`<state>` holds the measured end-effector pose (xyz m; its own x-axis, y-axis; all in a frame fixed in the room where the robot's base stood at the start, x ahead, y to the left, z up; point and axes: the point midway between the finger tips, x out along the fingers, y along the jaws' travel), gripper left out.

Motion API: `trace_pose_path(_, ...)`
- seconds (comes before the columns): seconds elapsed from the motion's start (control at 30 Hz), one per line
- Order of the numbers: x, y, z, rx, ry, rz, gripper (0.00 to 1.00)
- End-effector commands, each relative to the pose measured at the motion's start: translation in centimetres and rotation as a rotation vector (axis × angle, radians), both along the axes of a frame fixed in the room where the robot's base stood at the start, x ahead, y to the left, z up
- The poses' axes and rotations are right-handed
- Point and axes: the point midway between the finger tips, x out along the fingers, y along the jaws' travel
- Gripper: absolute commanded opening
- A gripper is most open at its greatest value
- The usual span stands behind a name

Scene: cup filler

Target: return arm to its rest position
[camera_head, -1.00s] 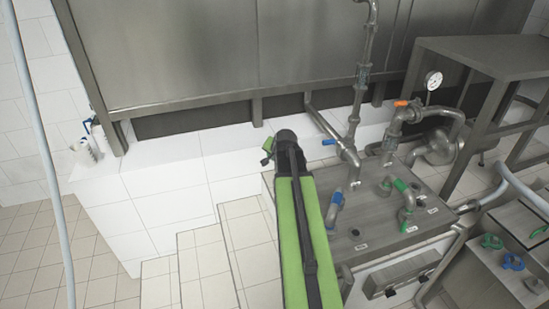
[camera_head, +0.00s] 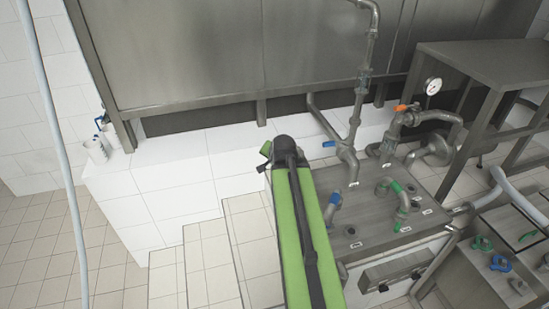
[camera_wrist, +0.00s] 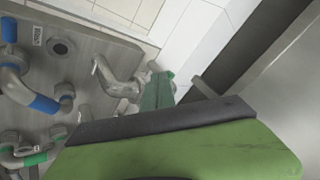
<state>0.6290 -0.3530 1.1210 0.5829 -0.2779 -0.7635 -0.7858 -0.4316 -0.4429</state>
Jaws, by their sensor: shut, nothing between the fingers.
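My green and black arm (camera_head: 298,235) stretches up the middle of the head view, its dark rounded end in front of the white tiled ledge. A small green part (camera_head: 266,150) of mine shows at the left of that end. My gripper's fingers cannot be made out in the head view, so they seem hidden behind the arm. In the wrist view a large green panel of mine with a black edge (camera_wrist: 175,150) fills the lower part.
A steel filling station (camera_head: 370,235) with pipes and blue and green collars stands right of my arm. A steel table (camera_head: 480,65) is behind it at the right. White cups (camera_head: 95,150) stand on the tiled ledge (camera_head: 175,175) at left. The tiled floor at lower left is clear.

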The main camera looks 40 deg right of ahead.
Motion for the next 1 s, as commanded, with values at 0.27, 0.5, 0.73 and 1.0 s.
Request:
trace_pose_path(0.27,0.1,0.1,-0.2,0.0,0.001,0.001,0.0)
trace_pose_path(0.5,1.7,2.9,-1.2,0.0,0.0,0.05,0.0)
trace_pose_path(0.73,6.9,19.9,-6.4,-0.003,0.064,0.337,0.0)
trace_pose_path(1.0,0.4,36.3,-13.5,-0.1,0.477,0.878,0.0)
